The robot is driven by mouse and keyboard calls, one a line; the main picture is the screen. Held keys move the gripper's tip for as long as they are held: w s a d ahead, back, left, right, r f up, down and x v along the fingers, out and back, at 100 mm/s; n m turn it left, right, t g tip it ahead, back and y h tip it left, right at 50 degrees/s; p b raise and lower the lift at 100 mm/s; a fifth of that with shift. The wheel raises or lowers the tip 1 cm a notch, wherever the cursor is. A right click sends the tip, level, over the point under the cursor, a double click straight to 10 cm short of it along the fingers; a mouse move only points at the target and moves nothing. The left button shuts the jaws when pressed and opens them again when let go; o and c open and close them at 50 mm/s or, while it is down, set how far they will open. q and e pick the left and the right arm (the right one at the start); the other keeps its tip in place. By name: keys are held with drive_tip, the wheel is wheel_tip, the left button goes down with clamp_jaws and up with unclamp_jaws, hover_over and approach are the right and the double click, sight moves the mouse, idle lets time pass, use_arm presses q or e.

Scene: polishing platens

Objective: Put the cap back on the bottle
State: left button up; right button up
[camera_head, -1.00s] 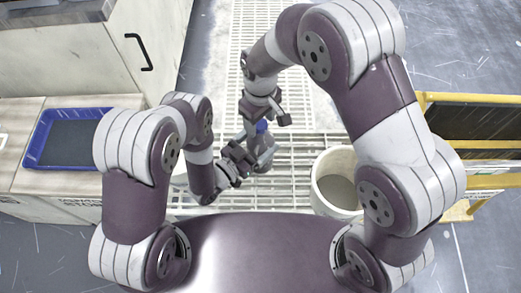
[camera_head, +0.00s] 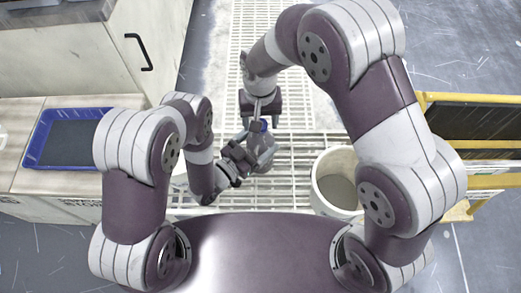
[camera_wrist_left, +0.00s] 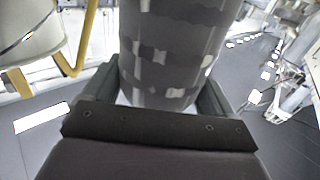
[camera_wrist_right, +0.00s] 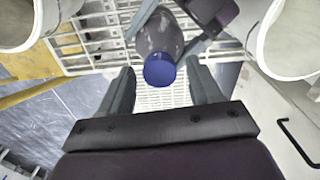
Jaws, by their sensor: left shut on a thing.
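The bottle (camera_head: 264,152) is grey and see-through; it also shows large in the left wrist view (camera_wrist_left: 170,55). My left gripper (camera_head: 246,158) is shut around its body and holds it over the white grating. The blue cap (camera_wrist_right: 160,70) is at the bottle's neck end; it is a small blue patch in the head view (camera_head: 262,125). I cannot tell how firmly it is seated. My right gripper (camera_wrist_right: 161,80) is open, with a finger on each side of the cap and a visible gap on both sides. In the head view it is just beyond the cap.
A white bucket (camera_head: 322,190) stands right of the bottle; another round white container (camera_head: 180,178) is partly hidden by my left arm. A blue tray (camera_head: 38,145) lies on the left cabinet. Yellow rails (camera_head: 480,99) run at the right. The white grating (camera_head: 292,185) lies below.

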drive_tip(key=shift+r, duration=2.25)
drive_tip(key=shift+r, duration=0.15)
drive_tip(key=shift+c, duration=0.2)
drive_tip(key=n, duration=0.1)
drive_tip(key=r+n, duration=0.2)
drive_tip(key=shift+w+a+r, duration=0.15)
drive_tip(key=shift+w+r, duration=0.05)
drive_tip(key=shift+w, duration=0.05)
drive_tip(key=shift+r+n, duration=0.3)
drive_tip(key=shift+n, duration=0.9)
drive_tip(key=n, duration=0.2)
drive_tip(key=shift+s+r+n, duration=0.1)
drive_tip(key=shift+s+n, duration=0.15)
drive_tip(key=shift+n, duration=0.05)
